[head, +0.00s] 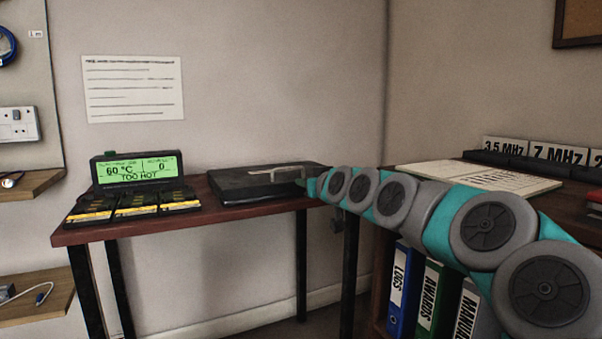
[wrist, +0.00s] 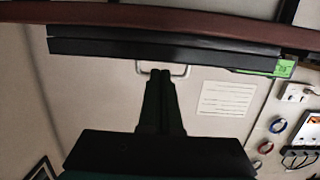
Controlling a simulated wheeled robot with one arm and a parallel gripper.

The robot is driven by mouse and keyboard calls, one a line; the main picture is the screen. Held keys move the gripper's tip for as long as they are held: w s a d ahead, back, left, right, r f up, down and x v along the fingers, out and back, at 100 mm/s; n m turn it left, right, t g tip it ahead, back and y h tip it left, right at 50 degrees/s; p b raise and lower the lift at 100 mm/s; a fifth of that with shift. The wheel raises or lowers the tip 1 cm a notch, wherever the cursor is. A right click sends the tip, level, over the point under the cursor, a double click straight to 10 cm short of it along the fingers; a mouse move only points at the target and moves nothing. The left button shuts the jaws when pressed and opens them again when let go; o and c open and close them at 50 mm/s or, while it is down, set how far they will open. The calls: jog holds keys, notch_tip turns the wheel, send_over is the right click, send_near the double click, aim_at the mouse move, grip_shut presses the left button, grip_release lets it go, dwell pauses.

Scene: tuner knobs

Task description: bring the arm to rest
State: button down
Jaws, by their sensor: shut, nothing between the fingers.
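My arm (head: 440,210) reaches from the lower right across the head view, its far end beside the right end of a flat black case (head: 245,185). In the wrist view, which looks upside down, my gripper (wrist: 161,73) is shut, its two dark fingers side by side with nothing between them. The fingertips overlap the case's light metal handle (wrist: 180,70) in that picture. I cannot tell whether they touch it. In the head view the handle (head: 275,173) shows over the case, and my fingers are too small and dark to make out clearly.
The case lies on a red-brown table (head: 150,230). A green display (head: 138,170) reads "60 °C" and "TOO HOT" behind several dark units (head: 135,204). At right, a desk holds a paper (head: 480,177) and frequency signs (head: 555,152), with binders (head: 430,298) below.

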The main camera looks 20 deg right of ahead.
jog(key=shift+s+f, duration=0.25)
jog(key=shift+s, duration=0.05)
jog(key=s+a+f+n+g+y+p, duration=0.1)
jog(key=s+a+f+g+p, duration=0.25)
jog(key=s+a+f, duration=0.4)
jog(key=s+a+f+n+g+y+p, duration=0.25)
jog(key=s+a+f+g, duration=0.2)
jog(key=s+a, duration=0.55)
jog(key=s+f+m+g+h+p, duration=0.1)
jog(key=s+f+g, duration=0.1)
jog(key=s, duration=0.7)
jog(key=s+f+m+g+h+p, duration=0.1)
jog(key=s+f+g+p, duration=0.1)
jog(key=s, duration=0.8)
jog(key=s+f+m+g+h+p, duration=0.1)
jog(key=s+f+g, duration=0.3)
jog(key=s, duration=0.6)
jog(key=shift+f+g+p, duration=0.25)
jog(key=shift+g+p, duration=0.4)
jog(key=shift+g, duration=0.35)
jog(key=shift+a+m+h, duration=0.1)
jog(key=shift+m+h, duration=0.15)
